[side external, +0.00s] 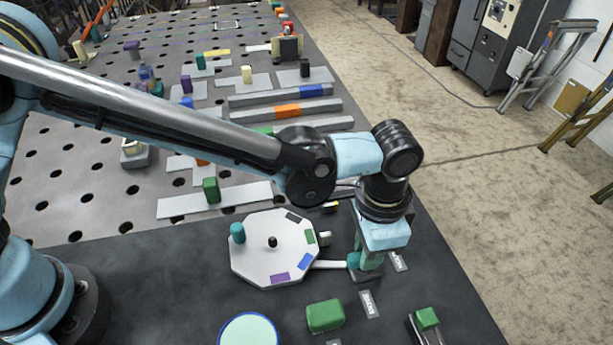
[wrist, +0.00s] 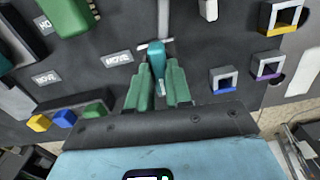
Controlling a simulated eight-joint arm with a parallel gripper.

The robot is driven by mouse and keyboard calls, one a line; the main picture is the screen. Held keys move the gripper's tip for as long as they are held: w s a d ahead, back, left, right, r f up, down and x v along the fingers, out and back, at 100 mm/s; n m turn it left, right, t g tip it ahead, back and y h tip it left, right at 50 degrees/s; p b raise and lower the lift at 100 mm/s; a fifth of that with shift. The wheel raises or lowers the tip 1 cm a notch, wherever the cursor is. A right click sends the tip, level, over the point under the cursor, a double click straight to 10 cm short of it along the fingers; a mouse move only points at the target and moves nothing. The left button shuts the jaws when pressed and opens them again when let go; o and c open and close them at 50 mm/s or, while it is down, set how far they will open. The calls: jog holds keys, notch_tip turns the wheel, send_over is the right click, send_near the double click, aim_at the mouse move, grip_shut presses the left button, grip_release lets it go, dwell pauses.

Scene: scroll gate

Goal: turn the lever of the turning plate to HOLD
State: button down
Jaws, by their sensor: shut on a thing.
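In the wrist view the teal handle (wrist: 157,55) stands between the two green fingers (wrist: 159,85). Small label plates lie nearby, one right of the gripper (side external: 398,260) and one in front (side external: 369,304); their words are hard to read.
A green block (side external: 324,316) and a round pale disc (side external: 249,331) lie in front of the plate. Another green block (side external: 427,318) is at front right. The perforated table behind holds rails (side external: 285,110) and several small blocks. Small open frames (wrist: 223,79) show in the wrist view.

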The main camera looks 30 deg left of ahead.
jog(key=shift+n, duration=0.5)
jog(key=c, duration=1)
grip_release()
jog(key=shift+c, duration=0.2)
jog(key=shift+r, duration=0.15)
notch_tip(320, 180, up, 12)
